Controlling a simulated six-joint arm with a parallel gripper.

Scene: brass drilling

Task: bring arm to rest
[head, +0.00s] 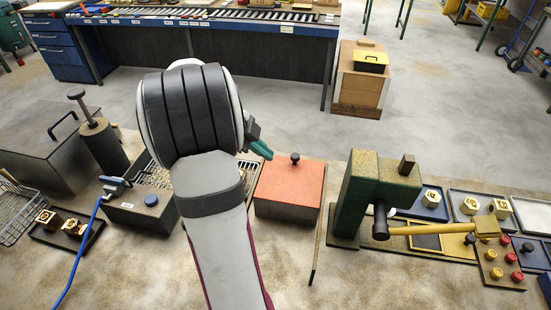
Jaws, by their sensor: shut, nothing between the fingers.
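My arm rises from the bottom middle of the head view. It hides much of the bench behind it. My gripper (262,148) shows only in part at the right side of the dark wrist, as teal fingertips. The fingers look closed and hold nothing. They are near the red-topped box (291,182) with a black knob, to their lower right in the picture. I cannot tell how high the fingers are above it.
A green press (362,195) with a brass lever stands right of the red-topped box. Trays with brass blocks (471,205) lie beyond it. At left are a dark tray (68,228) with brass pieces, a grey plunger cylinder (103,143) and a blue hose (83,250).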

